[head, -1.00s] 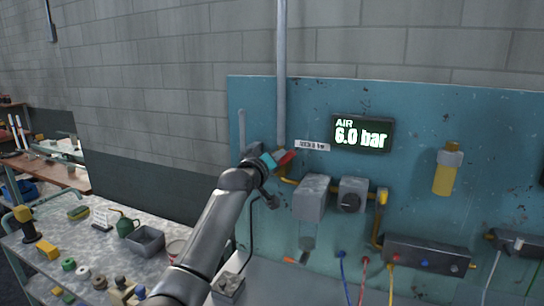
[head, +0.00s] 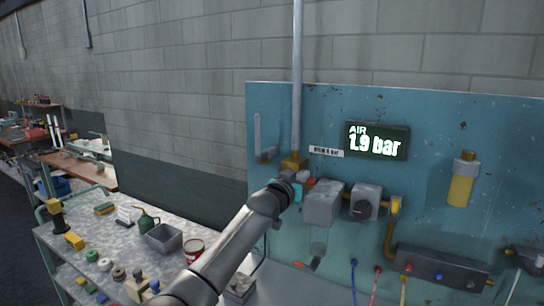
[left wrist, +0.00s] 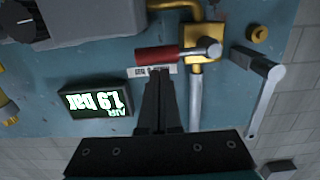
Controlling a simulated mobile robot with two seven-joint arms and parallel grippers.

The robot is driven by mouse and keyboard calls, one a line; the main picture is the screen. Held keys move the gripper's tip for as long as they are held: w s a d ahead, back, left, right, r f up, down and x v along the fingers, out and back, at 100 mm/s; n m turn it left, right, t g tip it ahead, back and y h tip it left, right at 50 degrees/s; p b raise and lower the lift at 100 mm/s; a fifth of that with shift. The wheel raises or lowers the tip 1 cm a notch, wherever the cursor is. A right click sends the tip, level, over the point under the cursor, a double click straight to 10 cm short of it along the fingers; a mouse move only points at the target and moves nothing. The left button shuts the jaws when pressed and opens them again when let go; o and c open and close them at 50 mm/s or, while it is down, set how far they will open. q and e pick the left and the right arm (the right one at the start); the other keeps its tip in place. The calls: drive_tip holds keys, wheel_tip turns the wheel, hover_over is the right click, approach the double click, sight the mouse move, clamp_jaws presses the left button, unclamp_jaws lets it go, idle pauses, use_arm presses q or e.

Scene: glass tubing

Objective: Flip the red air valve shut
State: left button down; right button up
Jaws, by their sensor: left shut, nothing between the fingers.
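The air valve has a brass body (head: 293,163) at the foot of a vertical grey pipe, and its red handle (head: 309,181) is partly hidden by my gripper. In the left wrist view, which is upside down, the red handle (left wrist: 157,54) lies crosswise to the pipe beside the brass body (left wrist: 201,55). My left gripper (head: 300,182) is at the handle. Its fingers (left wrist: 160,74) are shut and empty, with the tips close to the handle; I cannot tell whether they touch. The air display (head: 376,141) reads 1.9 bar. My right gripper is not in view.
A grey lever (left wrist: 262,95) on the blue panel (head: 440,130) is beside the valve. A grey box (head: 324,204) and a regulator (head: 362,203) sit right of it. A bench (head: 105,235) with a grey bin (head: 163,239) and small parts stands at left.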

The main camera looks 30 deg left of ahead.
use_arm(q)
drive_tip(key=shift+f, duration=0.1)
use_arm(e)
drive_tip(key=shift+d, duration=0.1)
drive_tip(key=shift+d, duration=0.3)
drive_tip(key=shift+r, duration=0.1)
use_arm(q)
drive_tip(key=s+r+p, duration=0.2)
drive_tip(key=s+r, duration=0.2)
drive_tip(key=s, duration=0.6)
drive_tip(key=shift+s+a+r, duration=0.15)
drive_tip(key=shift+s+r, duration=0.05)
drive_tip(key=shift+s, duration=0.2)
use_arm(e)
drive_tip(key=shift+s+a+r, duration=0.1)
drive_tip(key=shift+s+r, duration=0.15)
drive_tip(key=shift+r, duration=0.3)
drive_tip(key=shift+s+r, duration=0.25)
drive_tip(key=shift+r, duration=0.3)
